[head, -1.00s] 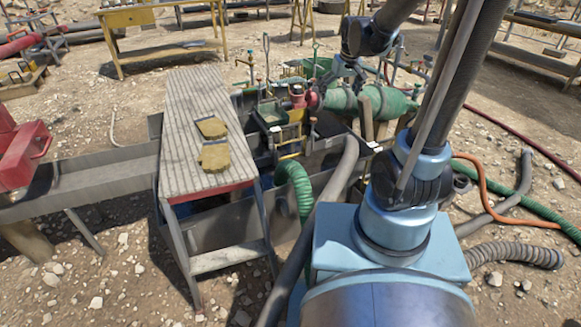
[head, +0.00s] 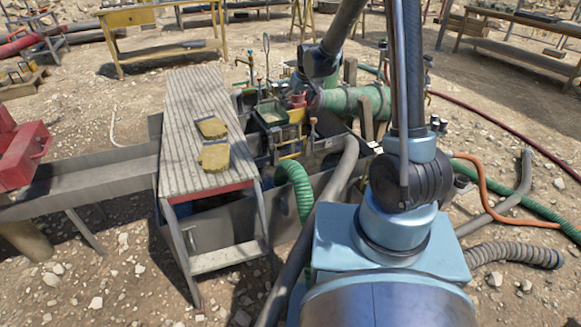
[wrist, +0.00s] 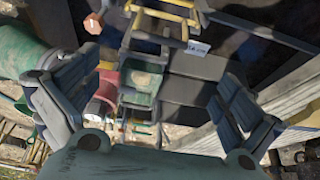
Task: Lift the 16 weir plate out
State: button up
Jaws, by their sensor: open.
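My gripper (wrist: 158,82) is open in the wrist view, one finger at the left and one at the right, with nothing between the tips. Below it are dark grey flat panels (wrist: 188,90) inside the tank. A yellow frame (wrist: 163,14) stands above the panels in the picture. In the head view the yellow frame (head: 291,136) is at the tank, and my gripper is not clearly visible behind my arm.
A green-lined tray (wrist: 140,83) and a red part (wrist: 107,84) lie left of the panels. A green cylinder (head: 350,102) is close to my arm. A slatted walkway (head: 195,120) with yellow gloves (head: 214,155) stands left. A grey hose (head: 325,205) runs in front.

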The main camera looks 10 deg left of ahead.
aim_at(291, 125)
jog(key=shift+x, duration=8.55)
jog(key=c, duration=1.6)
notch_tip(291, 125, up, 28)
